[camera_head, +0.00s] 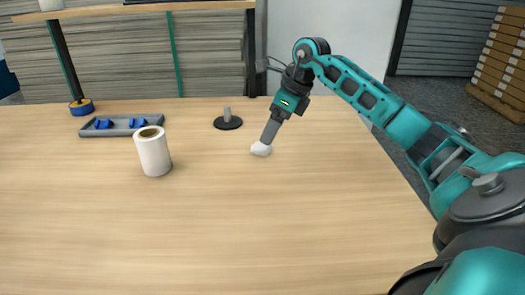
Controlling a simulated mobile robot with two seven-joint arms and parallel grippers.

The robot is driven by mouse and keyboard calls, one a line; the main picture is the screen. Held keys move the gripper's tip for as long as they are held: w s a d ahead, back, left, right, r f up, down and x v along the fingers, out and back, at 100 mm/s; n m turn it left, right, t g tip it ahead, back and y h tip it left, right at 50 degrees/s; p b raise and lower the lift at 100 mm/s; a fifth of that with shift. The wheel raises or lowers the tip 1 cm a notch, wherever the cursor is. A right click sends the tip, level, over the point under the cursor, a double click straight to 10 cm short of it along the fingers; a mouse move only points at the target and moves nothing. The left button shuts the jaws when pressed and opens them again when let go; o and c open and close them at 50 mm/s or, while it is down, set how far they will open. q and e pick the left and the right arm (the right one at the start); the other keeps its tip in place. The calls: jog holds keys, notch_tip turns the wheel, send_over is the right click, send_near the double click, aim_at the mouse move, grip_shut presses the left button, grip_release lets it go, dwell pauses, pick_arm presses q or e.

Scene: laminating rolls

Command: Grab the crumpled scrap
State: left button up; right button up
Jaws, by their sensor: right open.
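The crumpled scrap (261,149) is a small white lump on the wooden table, right of the middle of the head view. My right gripper (268,137) points down at it from above, with its fingertips at the scrap's upper edge. The jaws are open. The fingers hide part of the scrap's top, and I cannot tell whether they touch it or stand around it. My left gripper is not in view.
A white roll (153,152) stands upright to the left. Behind it lies a grey tray (123,131) with blue pieces. A black disc with a grey post (228,122) stands left of my right gripper. The front of the table (230,230) is clear.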

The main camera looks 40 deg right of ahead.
aim_at(263, 148)
jog(key=x, duration=0.2)
jog(key=b+x, duration=0.1)
jog(key=x, duration=0.2)
jog(key=shift+w+a+f, duration=0.1)
jog(key=shift+a+f, duration=0.1)
jog(key=shift+a, duration=0.1)
jog(key=shift+c, duration=0.5)
jog(key=c, duration=1.1)
